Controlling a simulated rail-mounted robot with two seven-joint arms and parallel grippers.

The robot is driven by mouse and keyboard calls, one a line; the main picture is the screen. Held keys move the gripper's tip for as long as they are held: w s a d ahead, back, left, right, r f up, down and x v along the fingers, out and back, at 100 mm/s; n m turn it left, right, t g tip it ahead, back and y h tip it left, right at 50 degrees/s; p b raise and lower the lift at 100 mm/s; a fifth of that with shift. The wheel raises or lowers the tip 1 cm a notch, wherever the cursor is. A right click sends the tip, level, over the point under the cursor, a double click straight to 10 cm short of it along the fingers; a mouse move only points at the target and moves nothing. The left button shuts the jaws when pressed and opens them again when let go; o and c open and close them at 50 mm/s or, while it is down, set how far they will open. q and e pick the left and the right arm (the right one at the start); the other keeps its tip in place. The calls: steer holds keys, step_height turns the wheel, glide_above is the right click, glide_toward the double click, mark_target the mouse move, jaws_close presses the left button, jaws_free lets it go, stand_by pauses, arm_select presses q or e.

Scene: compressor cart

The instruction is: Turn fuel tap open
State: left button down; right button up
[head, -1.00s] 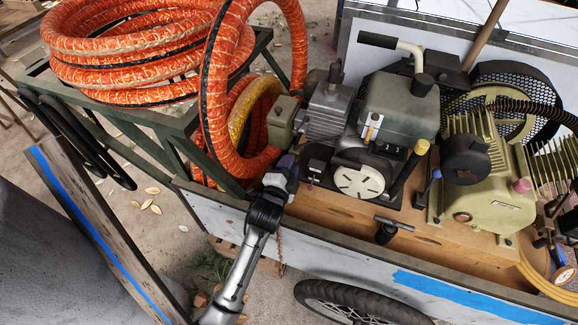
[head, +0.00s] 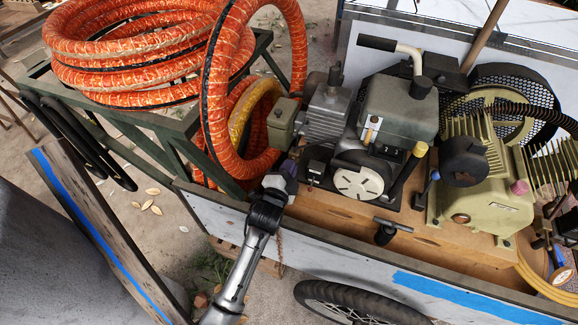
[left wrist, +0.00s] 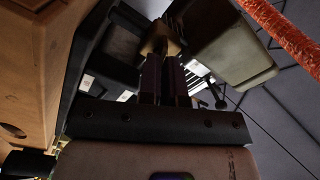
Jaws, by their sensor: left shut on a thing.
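My left gripper (head: 290,164) reaches over the cart's near side wall, at the left end of the engine, just below a small grey-green box (head: 282,122). In the left wrist view, its dark, purplish fingers (left wrist: 165,78) are closed on a small brass-coloured piece (left wrist: 160,40), which appears to be the fuel tap. In the head view the gripper hides this piece, so I cannot tell its handle angle there. The engine (head: 350,175), with its round white cover, is right of the gripper. My right gripper is in neither view.
Orange hose coils (head: 130,50) lie on a green frame at the left, and one loop hangs close behind the gripper. The compressor (head: 490,190) stands at the right. The cart's side wall (head: 330,240) runs beneath my left arm.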

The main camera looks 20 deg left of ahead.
arm_select(q)
steer(key=shift+r+n+p, duration=0.2)
steer(key=shift+n+p, duration=1)
steer(key=n+p, duration=0.3)
steer(key=shift+n, duration=0.3)
steer(key=n+p, duration=0.3)
steer(key=n, duration=0.1)
steer(key=shift+a+f+n, duration=0.1)
steer(key=shift+f+n, duration=0.05)
steer(key=shift+n, duration=0.25)
steer(key=shift+n+p, duration=0.35)
steer(key=shift+n, duration=0.45)
steer(key=shift+f, duration=0.1)
steer(key=c, duration=1.3)
jaws_free()
